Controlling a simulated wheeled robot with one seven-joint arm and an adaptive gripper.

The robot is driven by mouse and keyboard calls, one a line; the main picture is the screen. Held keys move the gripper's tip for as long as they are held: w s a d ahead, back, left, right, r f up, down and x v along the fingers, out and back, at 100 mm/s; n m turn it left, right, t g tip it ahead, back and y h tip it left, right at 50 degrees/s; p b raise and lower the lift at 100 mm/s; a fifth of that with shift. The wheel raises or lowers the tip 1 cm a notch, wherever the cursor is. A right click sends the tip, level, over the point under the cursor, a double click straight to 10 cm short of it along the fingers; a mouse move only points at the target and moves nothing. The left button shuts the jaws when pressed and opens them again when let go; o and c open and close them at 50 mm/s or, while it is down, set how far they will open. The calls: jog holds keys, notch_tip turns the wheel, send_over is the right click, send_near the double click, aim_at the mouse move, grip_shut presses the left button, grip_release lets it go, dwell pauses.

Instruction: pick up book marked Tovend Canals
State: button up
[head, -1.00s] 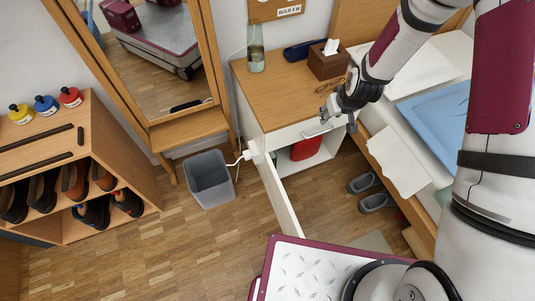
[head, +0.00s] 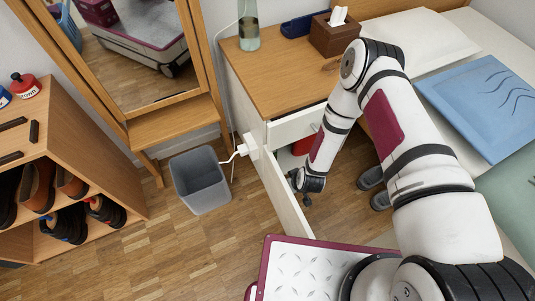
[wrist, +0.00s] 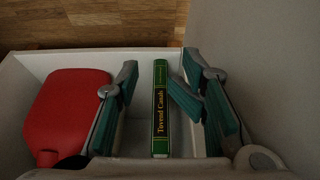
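The green book marked Tovend Canals (wrist: 160,115) stands spine up, with yellow lettering, inside a pale compartment (wrist: 50,62) in the wrist view. My gripper (wrist: 156,94) is open, with green-padded fingers to the left and right of the book. I see gaps on both sides, so it holds nothing. In the head view my gripper (head: 304,190) is low in front of the nightstand (head: 272,80), beside its open white door (head: 284,192). The book is hidden there.
A red hot-water bottle (wrist: 68,112) lies left of my gripper in the compartment. A pale panel (wrist: 250,60) rises close on the right. In the head view, a grey bin (head: 200,182) and slippers (head: 372,180) stand on the floor.

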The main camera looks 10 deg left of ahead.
jog(key=w+a+f+b, duration=0.2)
jog(key=w+a+b, duration=0.1)
jog(key=w, duration=0.2)
jog(key=w+a+f+b, duration=0.2)
jog(key=w+a+b, duration=0.1)
jog(key=w, duration=0.3)
jog(key=shift+a+f, duration=0.3)
jog(key=shift+a, duration=0.5)
jog(key=shift+w, duration=0.1)
grip_shut()
